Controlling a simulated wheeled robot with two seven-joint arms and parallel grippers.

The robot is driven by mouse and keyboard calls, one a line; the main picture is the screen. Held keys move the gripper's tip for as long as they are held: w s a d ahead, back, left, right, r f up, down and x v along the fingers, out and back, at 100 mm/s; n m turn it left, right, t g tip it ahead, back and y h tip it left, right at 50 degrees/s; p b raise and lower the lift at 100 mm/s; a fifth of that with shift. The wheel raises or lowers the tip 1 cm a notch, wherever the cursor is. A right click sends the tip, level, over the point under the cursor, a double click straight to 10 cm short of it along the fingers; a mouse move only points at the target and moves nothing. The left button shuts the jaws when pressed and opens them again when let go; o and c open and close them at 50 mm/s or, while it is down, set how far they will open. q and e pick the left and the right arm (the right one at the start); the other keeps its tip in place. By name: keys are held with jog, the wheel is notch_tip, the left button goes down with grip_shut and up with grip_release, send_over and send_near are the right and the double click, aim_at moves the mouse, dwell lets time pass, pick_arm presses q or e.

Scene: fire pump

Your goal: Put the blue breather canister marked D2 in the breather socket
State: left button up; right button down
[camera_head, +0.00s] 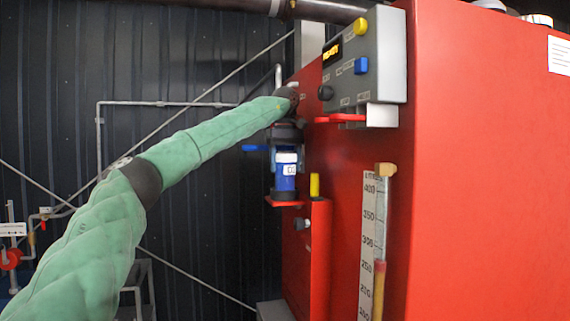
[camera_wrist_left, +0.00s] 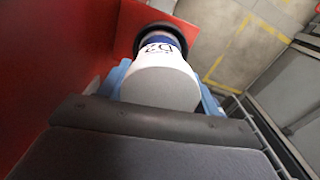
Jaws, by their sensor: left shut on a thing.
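The blue breather canister (camera_head: 285,183) has a white label. The label reads D2 in the left wrist view (camera_wrist_left: 160,52), where its pale round end faces the camera. My left gripper (camera_head: 286,160) is shut on it, with light blue fingers on both sides. The canister is upright above a red bracket (camera_head: 286,204) on the red cabinet's side. The breather socket seems to be the black ring (camera_wrist_left: 187,43) around the canister's lower end. I cannot tell how deep the canister sits. My right gripper is not in view.
A grey control box (camera_head: 388,55) with yellow and blue buttons hangs above right, with a red handle (camera_head: 340,118) below it. A yellow-topped part (camera_head: 314,185) stands right of the canister. A white level scale (camera_head: 372,240) and the red cabinet (camera_head: 480,180) lie further right.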

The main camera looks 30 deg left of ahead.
pick_arm(q)
jog(key=shift+w+a+f, duration=0.1)
jog(key=shift+f, duration=0.2)
jog(key=shift+s, duration=0.2)
jog(key=shift+f, duration=0.1)
jog(key=o, duration=1.3)
jog(key=shift+w, duration=0.1)
